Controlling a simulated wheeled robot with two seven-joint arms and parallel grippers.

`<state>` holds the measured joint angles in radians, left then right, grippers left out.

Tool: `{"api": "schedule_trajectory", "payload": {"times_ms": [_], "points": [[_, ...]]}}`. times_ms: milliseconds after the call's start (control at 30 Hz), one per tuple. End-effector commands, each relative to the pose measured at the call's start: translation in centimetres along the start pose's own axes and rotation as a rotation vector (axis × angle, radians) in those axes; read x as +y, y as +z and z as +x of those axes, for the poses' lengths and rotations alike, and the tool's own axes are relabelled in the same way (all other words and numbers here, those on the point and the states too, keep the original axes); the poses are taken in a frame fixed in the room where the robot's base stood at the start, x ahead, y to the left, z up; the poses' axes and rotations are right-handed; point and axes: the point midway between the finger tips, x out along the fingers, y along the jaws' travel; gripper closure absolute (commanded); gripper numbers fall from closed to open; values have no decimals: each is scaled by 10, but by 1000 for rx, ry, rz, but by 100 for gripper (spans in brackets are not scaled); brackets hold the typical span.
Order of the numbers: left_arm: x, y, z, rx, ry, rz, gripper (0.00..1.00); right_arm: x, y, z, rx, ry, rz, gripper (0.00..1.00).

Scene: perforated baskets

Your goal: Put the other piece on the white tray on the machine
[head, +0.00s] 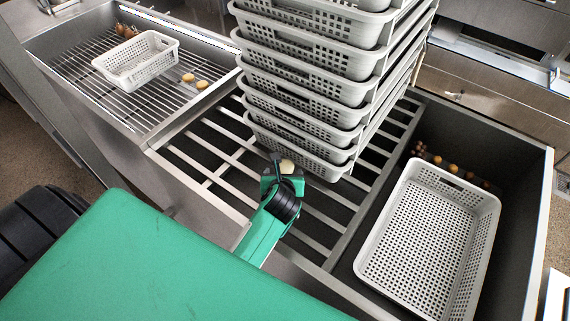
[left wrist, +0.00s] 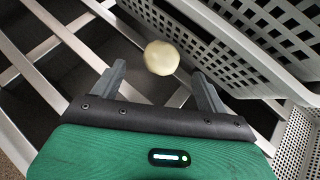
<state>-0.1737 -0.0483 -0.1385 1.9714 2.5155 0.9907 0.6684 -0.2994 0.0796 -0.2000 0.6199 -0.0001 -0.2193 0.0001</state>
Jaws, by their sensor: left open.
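A pale round piece (head: 287,166) shows just past my left gripper (head: 283,180), in front of the stack of white perforated baskets (head: 300,88). In the left wrist view the pale piece (left wrist: 161,58) lies ahead of the open fingers (left wrist: 160,78), near the gap between their tips, and I cannot tell whether it touches anything. The left gripper is open over metal slats. A small white basket or tray (head: 136,60) stands on the left grate, with two yellowish round pieces (head: 195,81) beside it. A larger white basket (head: 428,245) sits in the right bin. My right gripper is not in view.
The tall basket stack stands close beyond the left gripper; a basket wall (left wrist: 240,45) is near its right finger. Metal slats (head: 215,160) with open gaps lie around it. Small brown and orange round things (head: 453,168) lie behind the right basket.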

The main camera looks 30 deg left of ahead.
Motion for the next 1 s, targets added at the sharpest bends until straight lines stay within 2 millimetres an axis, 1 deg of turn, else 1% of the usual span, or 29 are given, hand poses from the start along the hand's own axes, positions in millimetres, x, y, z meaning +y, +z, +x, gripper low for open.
{"api": "schedule_trajectory", "payload": {"times_ms": [33, 167, 267, 433, 600, 733, 933, 1000], "points": [[0, 0, 4, 1, 1, 1, 24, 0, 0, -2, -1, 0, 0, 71], [0, 0, 10, 0, 0, 1, 24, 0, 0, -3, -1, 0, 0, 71], [0, 2, 16, 0, 1, 2, 24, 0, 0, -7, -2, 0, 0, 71], [-2, 2, 37, 0, 2, 2, 24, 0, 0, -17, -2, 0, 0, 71], [-2, 0, 56, 0, 1, 2, 24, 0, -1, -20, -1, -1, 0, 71], [-2, -1, 61, 0, -1, 1, 24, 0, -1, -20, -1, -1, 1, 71], [-2, -1, 61, 0, -1, 1, 24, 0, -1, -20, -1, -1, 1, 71], [-2, -1, 61, 0, -1, 1, 38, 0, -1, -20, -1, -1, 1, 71]]}}
